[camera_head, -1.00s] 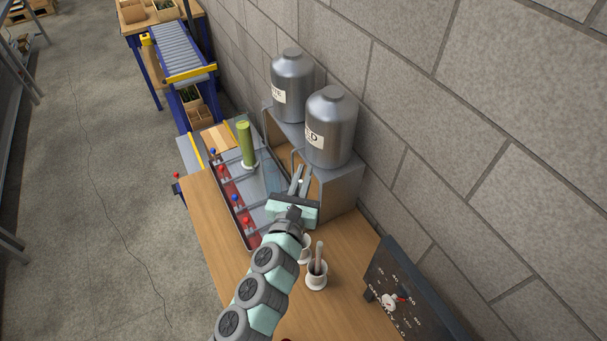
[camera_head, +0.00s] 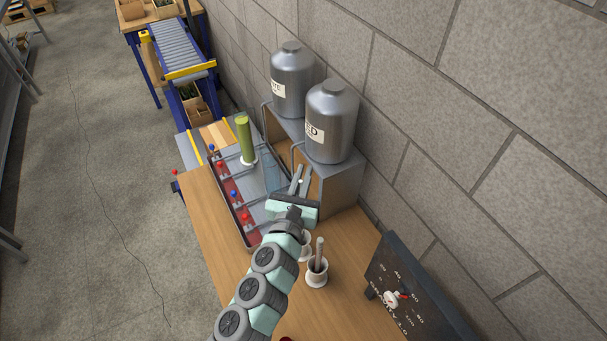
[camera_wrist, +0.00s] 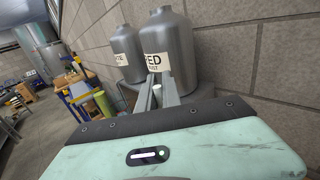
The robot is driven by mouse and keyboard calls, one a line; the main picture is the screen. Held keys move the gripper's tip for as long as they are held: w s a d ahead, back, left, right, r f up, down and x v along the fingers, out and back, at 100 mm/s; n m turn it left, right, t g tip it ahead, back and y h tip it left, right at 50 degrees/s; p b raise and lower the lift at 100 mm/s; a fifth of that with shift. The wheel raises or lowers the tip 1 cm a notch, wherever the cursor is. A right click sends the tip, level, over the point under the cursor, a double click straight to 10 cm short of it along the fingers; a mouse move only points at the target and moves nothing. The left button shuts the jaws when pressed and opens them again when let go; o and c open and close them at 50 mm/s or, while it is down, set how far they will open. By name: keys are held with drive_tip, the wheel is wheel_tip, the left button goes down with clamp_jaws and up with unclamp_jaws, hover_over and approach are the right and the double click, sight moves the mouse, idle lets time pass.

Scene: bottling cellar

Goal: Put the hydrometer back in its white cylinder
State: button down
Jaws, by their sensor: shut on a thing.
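My gripper (camera_head: 300,181) is over the wooden bench, in front of the steel stand. Its fingers are shut on a small whitish thing, apparently the top of the hydrometer (camera_wrist: 158,88), which shows between the fingertips in the wrist view. The rest of it is hidden. One white cylinder (camera_head: 305,246) stands on the bench below my wrist, partly covered by my arm, and I cannot see into it. Another white cylinder (camera_head: 317,278) stands just in front of it with a grey rod (camera_head: 319,252) upright in it.
Two steel tanks (camera_head: 331,125) stand on the steel stand (camera_head: 340,186) by the wall. A dark dial panel (camera_head: 415,290) stands at right. The bench front (camera_head: 225,265) is clear.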

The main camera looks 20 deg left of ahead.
idle(0.6)
drive_tip(key=shift+f+b, duration=1.5)
drive_tip(key=shift+b, duration=0.1)
drive_tip(key=shift+f+b, duration=2.35)
drive_tip(key=shift+f, duration=0.15)
drive_tip(key=c, duration=1.5)
unclamp_jaws()
drive_tip(key=shift+o, duration=0.2)
drive_tip(key=s+d, duration=0.1)
drive_tip(key=s, duration=0.9)
drive_tip(key=shift+s+d+p, duration=0.35)
drive_tip(key=shift+p, duration=0.1)
